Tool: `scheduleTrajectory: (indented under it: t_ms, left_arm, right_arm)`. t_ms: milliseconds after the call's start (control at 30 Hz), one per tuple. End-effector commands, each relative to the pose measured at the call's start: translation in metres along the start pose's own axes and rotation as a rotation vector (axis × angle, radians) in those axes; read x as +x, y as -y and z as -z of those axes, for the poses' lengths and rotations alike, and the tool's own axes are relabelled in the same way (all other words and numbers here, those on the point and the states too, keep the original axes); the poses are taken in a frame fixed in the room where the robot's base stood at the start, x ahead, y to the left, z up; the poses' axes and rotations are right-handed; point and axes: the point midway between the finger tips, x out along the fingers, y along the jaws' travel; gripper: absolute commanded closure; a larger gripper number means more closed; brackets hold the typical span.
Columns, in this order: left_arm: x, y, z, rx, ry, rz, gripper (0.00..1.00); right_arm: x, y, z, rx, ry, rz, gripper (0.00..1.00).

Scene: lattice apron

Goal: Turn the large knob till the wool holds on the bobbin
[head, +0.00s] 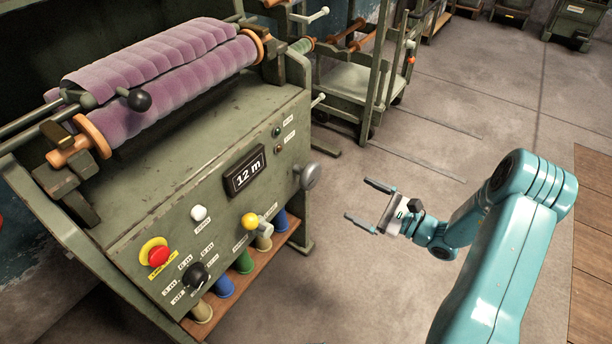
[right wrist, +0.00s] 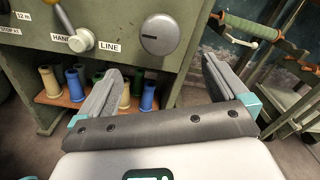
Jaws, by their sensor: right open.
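The large round grey knob (head: 309,176) sits at the right end of the machine's sloped green front panel. Purple wool (head: 165,75) lies in thick rolls across the top of the machine, between orange end discs (head: 94,136). My left gripper is out of view.
The panel bears a display (head: 246,172) reading 12 m, a yellow-tipped lever (head: 250,221) by HAND and LINE labels, a red stop button (head: 158,257) and a black selector (head: 195,274). Spools stand on a wooden shelf (head: 268,262) below. A green trolley (head: 350,98) stands behind; floor beside my gripper is clear.

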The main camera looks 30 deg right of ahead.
Motion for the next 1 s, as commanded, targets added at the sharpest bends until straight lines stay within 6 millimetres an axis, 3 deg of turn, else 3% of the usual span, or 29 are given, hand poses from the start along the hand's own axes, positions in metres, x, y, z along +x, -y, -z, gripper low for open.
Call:
scheduleTrajectory:
  t_ms: [167, 700, 1000]
  left_arm:
    - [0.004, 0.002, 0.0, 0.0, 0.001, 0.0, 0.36]
    - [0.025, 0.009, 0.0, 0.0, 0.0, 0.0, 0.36]
    - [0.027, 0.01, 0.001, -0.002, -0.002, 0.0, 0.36]
  right_arm:
    - [0.018, -0.001, 0.0, -0.001, 0.004, 0.0, 0.0]
    - [0.138, -0.001, 0.001, 0.0, 0.004, -0.003, 0.0]
    - [0.16, 0.001, 0.0, 0.002, 0.001, 0.0, 0.0]
